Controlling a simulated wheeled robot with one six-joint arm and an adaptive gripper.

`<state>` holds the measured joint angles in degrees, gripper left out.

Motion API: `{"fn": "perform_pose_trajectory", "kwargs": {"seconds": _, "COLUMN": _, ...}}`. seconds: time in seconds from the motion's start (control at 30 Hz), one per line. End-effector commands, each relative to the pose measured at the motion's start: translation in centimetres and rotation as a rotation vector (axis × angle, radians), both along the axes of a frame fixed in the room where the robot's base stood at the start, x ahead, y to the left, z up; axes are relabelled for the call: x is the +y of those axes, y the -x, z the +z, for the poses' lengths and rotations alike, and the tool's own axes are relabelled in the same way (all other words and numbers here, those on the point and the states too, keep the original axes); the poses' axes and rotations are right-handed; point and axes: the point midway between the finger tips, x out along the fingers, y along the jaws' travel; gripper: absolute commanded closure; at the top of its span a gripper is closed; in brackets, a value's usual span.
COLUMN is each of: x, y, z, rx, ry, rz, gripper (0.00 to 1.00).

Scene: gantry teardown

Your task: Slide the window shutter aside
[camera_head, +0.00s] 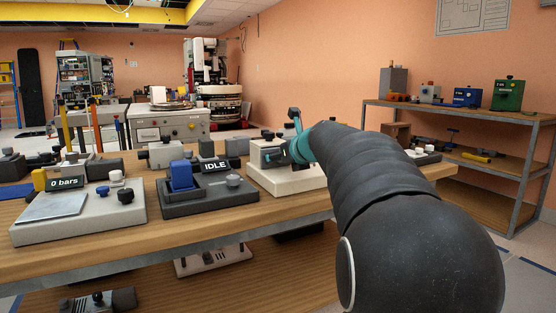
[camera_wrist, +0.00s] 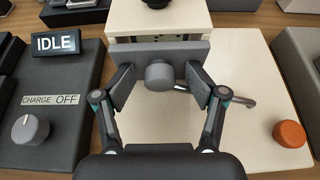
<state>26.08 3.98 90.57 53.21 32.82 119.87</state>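A grey flat panel, which looks like the window shutter (camera_wrist: 135,52), stands across the front of a cream box on a cream base in the wrist view. A round grey knob (camera_wrist: 159,75) sticks out of its middle. My gripper (camera_wrist: 159,86) is open, with one finger on each side of the knob and a gap to it on both sides. Whether the fingertips touch the panel I cannot tell. In the head view my gripper (camera_head: 297,150) is at the cream device (camera_head: 290,182), and my arm hides the device's right part.
A dark unit with an IDLE display (camera_wrist: 54,43) and a grey dial (camera_wrist: 30,130) stands close on the left. An orange knob (camera_wrist: 289,134) and a bent metal lever (camera_wrist: 240,101) are on the right. A grey block borders the device at far right.

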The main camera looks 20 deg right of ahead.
Motion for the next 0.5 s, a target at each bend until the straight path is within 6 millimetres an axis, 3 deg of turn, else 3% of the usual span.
{"fn": "perform_pose_trajectory", "kwargs": {"seconds": 0.5, "x": 0.04, "y": -0.26, "z": -0.01, "rx": -0.002, "ry": -0.002, "rz": 0.0, "gripper": 0.62}}
